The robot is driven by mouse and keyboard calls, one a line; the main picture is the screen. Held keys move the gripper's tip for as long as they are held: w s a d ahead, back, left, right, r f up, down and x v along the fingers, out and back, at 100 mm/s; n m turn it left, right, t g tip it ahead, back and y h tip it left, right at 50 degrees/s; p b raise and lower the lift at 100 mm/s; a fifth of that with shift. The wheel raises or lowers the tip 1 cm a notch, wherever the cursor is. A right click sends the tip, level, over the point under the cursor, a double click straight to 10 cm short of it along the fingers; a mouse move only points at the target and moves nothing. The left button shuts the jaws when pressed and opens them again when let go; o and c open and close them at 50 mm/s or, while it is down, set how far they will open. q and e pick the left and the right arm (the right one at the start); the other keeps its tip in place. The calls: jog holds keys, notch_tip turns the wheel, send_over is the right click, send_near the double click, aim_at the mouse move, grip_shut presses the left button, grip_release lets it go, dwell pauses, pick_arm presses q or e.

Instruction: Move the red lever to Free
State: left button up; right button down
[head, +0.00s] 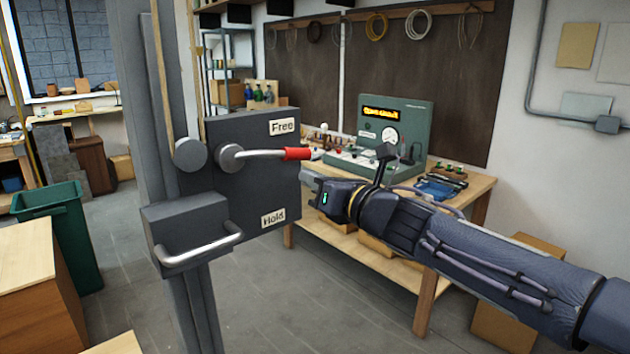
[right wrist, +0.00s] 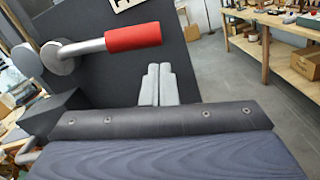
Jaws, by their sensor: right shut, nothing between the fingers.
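The lever has a metal arm and a red grip (head: 298,154), and it points right from a round pivot on a dark grey panel (head: 262,190). It lies nearly level, below the "Free" label (head: 283,127) and well above the "Hold" label (head: 273,217). The red grip also shows in the right wrist view (right wrist: 133,38). My right gripper (head: 306,179) is just below the grip's end, with a gap between them in the wrist view. Its two fingers (right wrist: 158,72) are together and empty. My left gripper is out of view.
A fixed metal handle (head: 200,249) sticks out below the panel. A workbench (head: 470,190) with a green instrument box (head: 397,125) stands behind my right arm. A green bin (head: 60,235) and a wooden cabinet (head: 35,300) are at left. Open floor lies below the panel.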

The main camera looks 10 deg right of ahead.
jog(key=f+v, duration=0.2)
jog(key=v, duration=0.9)
jog(key=s+d+f+m+g+h, duration=0.1)
jog(key=s+d+f+m+h, duration=0.5)
jog(key=m, duration=0.7)
jog(key=s+d+f+m+g+h, duration=0.15)
jog(key=d+f+m+h, duration=0.25)
jog(key=d+f+m, duration=0.65)
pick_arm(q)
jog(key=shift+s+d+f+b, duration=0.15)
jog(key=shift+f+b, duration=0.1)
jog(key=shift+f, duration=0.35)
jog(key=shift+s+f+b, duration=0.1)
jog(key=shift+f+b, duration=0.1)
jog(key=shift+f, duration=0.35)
pick_arm(e)
jog(key=s+a+f+m+g+y, duration=0.1)
jog(key=s+a+f+m+g, duration=0.2)
jog(key=s+f+m, duration=0.3)
jog(key=s+a+f+m+g+y, duration=0.2)
jog(key=s+a+f+m+g, duration=0.2)
jog(key=s+m, duration=0.8)
notch_tip(320, 180, down, 2)
jog(key=shift+a+f, duration=0.2)
jog(key=shift+a, duration=0.1)
